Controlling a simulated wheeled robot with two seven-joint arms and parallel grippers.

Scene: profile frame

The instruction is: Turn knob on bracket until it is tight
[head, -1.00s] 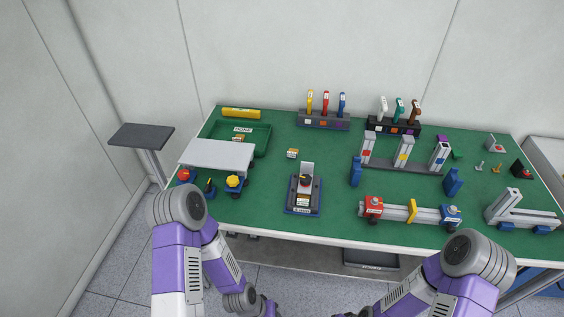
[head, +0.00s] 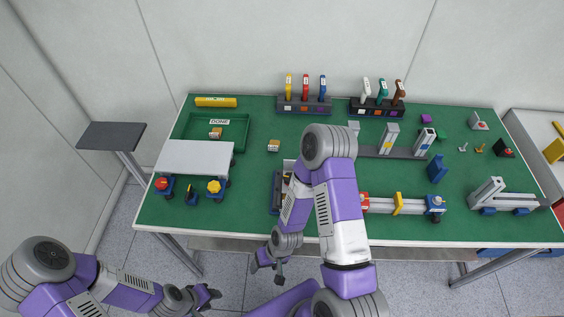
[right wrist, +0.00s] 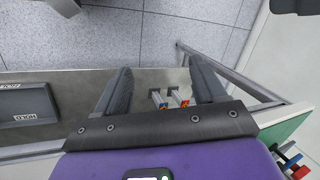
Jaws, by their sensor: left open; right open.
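A silver beam (head: 378,206) lies near the table's front edge. A red bracket (head: 364,203), partly covered by my right arm, is at its left end, and a blue bracket (head: 435,204) is at its right end. A yellow piece (head: 398,204) stands between them. I cannot tell which knob is the task's one, or whether it is tight. My left gripper (head: 208,298) is open and empty over the floor, at lower left. My right gripper (head: 268,266) is open and empty in front of the table edge; its spread fingers show in the right wrist view (right wrist: 160,75).
A dark-based fixture (head: 277,192) is mostly hidden behind my right arm. A grey plate (head: 195,158) with red (head: 161,184) and yellow (head: 214,186) knobbed parts near it is at left. A green tray (head: 240,132), tool racks (head: 304,106) and upright profiles (head: 390,138) stand behind.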

